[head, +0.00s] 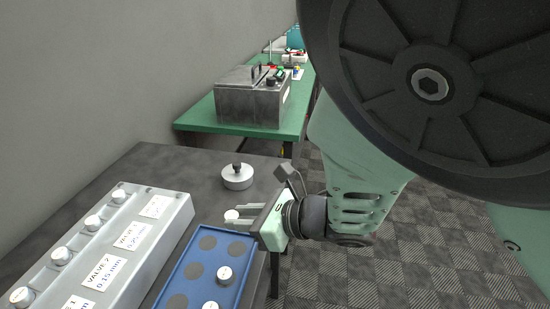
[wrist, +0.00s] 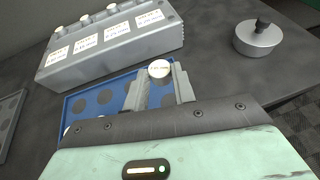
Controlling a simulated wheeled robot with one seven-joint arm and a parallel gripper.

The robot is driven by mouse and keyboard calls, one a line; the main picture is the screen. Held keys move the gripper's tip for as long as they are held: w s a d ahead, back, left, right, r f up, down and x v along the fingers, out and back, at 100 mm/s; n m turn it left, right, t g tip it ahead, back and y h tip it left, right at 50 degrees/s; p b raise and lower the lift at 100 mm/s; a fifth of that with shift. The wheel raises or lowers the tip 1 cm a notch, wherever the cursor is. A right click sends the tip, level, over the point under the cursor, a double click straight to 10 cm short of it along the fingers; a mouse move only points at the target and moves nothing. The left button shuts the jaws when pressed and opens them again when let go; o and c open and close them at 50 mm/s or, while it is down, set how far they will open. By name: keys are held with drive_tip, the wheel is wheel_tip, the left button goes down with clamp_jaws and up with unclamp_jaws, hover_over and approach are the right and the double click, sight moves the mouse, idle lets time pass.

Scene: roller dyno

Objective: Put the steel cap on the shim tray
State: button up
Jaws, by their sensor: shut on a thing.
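A small steel cap (head: 231,215) with a pale, marked top is held between the fingertips of my gripper (head: 240,217). The cap also shows in the wrist view (wrist: 159,71), between the two fingers (wrist: 160,88). A blue tray (head: 247,243) with dark round spots lies on the dark table, just below and beside my gripper. It also shows in the wrist view (wrist: 66,108), partly hidden by my gripper. The held cap appears over the tray's far edge; I cannot tell the gap. Other caps (head: 224,275) sit on the tray.
A grey valve block (head: 150,240) with labels and several caps stands left of the tray. A round steel weight with a black knob (head: 237,178) stands behind my gripper. A grey tray (wrist: 9,122) lies at the wrist view's left.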

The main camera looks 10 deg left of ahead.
sight(247, 253)
drive_tip(key=shift+f+p, duration=0.5)
drive_tip(key=shift+f, duration=3.8)
drive_tip(key=shift+f, duration=0.2)
drive_tip(key=o, duration=1)
drive_tip(key=shift+r, duration=0.1)
